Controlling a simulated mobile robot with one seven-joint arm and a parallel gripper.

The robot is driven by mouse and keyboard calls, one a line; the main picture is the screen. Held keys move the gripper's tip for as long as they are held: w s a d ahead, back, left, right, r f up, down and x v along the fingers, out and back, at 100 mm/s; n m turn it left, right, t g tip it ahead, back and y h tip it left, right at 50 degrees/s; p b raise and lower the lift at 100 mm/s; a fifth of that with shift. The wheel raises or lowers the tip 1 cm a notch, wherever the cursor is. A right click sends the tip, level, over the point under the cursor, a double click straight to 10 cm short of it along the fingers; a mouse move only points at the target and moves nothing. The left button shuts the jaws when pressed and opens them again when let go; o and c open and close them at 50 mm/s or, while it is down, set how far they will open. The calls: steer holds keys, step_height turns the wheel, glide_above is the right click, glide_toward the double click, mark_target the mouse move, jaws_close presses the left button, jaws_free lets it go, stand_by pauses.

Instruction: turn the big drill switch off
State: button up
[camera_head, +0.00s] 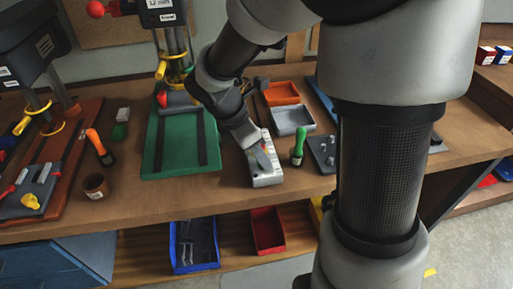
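Two drill presses stand on the bench. One has a black head (32,45) with white labels and an orange-brown base (80,150) at the far left. I cannot tell which is the big drill, and no switch is clearly visible.
Blue (175,246) and red (267,230) bins lie on the shelf below.

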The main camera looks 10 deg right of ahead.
steer(key=shift+x, duration=0.8)
steer(key=c, duration=0.7)
steer(key=shift+c, duration=0.2)
steer(key=shift+m, duration=0.3)
steer(key=m+g+p, duration=0.1)
steer(key=m, duration=0.1)
steer(key=m+g+p, duration=0.1)
steer(key=m, duration=0.2)
steer(key=shift+w+r, duration=0.15)
steer(key=shift+w, duration=0.1)
steer(key=m+g+p, duration=0.1)
steer(key=m, duration=0.2)
steer(key=m+g+y+p, duration=0.1)
steer(key=m, duration=0.2)
steer(key=shift+w+d+p, duration=0.1)
steer(key=shift+w+p, duration=0.1)
steer(key=shift+p, duration=0.1)
steer(key=shift+m, duration=0.3)
